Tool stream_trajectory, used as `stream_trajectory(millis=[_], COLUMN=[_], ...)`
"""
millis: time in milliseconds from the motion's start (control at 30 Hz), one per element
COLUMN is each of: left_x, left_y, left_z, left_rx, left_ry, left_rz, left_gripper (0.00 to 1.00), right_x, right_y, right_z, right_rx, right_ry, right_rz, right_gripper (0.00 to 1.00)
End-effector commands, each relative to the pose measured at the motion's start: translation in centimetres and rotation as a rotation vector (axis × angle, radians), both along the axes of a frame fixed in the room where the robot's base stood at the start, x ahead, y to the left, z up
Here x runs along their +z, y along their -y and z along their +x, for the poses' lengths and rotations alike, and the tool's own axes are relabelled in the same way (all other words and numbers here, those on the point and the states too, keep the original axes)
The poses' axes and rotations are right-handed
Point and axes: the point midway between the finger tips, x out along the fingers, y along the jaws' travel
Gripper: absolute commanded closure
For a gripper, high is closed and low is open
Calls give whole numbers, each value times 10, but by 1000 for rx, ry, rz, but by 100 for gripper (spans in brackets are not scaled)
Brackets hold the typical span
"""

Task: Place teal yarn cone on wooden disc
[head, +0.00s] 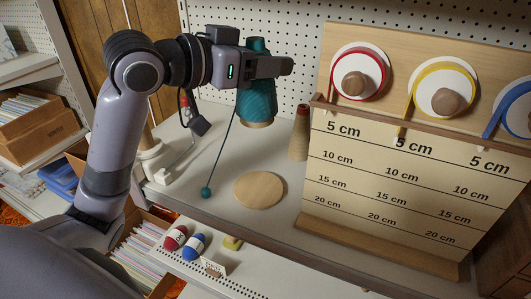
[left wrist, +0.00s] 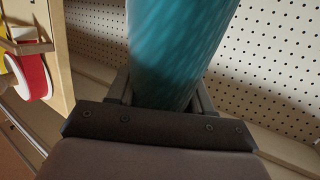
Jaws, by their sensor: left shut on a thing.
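The teal yarn cone (head: 257,101) is held in my left gripper (head: 284,66), above the grey tabletop. It also fills the upper middle of the left wrist view (left wrist: 175,45), between the fingers. A teal strand hangs from it to a small teal ball (head: 206,192) at the table's front edge. The round wooden disc (head: 259,190) lies flat and empty on the table, below the cone and apart from it. My right gripper is in neither view.
A measuring board (head: 400,170) with ribbon spools stands to the right. A brown cone (head: 300,133) stands behind the disc. A white stand (head: 152,160) is at the left. Red and blue yarn balls (head: 193,246) lie on a lower shelf in front. A pegboard closes the back.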

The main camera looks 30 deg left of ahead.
Motion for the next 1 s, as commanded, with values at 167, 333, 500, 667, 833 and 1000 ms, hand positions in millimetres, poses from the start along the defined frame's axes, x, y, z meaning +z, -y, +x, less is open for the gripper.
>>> stream_trajectory(millis=[167, 333, 500, 667, 833, 1000], left_x=[-40, -76, -109, -125, -135, -160], left_y=[0, 0, 0, 0, 0, 0], left_z=[0, 0, -1, 0, 0, 0], left_rx=[0, 0, 1, 0, 0, 1], left_ry=[-6, -6, -5, 0, -1, -3], left_rz=[-3, -3, -3, -1, -2, -3], left_gripper=[79, 79, 79, 79, 79, 79], right_x=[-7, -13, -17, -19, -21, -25], right_y=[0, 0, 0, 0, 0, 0], right_z=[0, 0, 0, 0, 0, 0], right_rx=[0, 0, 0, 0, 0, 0], right_ry=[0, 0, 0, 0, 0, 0], right_rz=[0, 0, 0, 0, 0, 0], right_gripper=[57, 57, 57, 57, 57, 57])
